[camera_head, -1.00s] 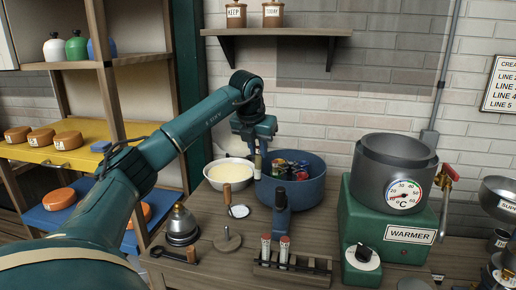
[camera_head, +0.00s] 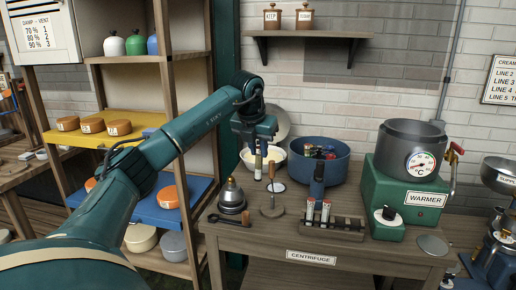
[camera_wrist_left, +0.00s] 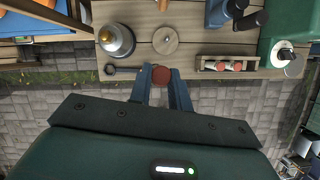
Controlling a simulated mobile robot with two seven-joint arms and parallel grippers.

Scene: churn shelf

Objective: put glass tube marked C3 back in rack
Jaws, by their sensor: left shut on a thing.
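My left gripper (camera_head: 256,143) points down in the head view and is shut on a slim glass tube (camera_head: 258,166), which hangs upright below the fingers. Its marking is too small to read. In the left wrist view a red-brown round end (camera_wrist_left: 162,73) shows between the left fingers (camera_wrist_left: 163,88), near the bench's front edge in that picture. The wooden rack (camera_head: 343,234) stands on the bench, to the right of and below the gripper in the head view. Two tubes with pale labels (camera_head: 318,212) stand at its left part. The rack also shows in the left wrist view (camera_wrist_left: 250,62). My right gripper is not in view.
Close to the rack are a dark blue upright piece (camera_head: 317,182), a round wooden stand (camera_head: 272,211) and a metal cone (camera_head: 231,196). Behind stand a blue tub (camera_head: 330,170), a pale bowl (camera_head: 276,167) and a green warmer (camera_head: 398,187).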

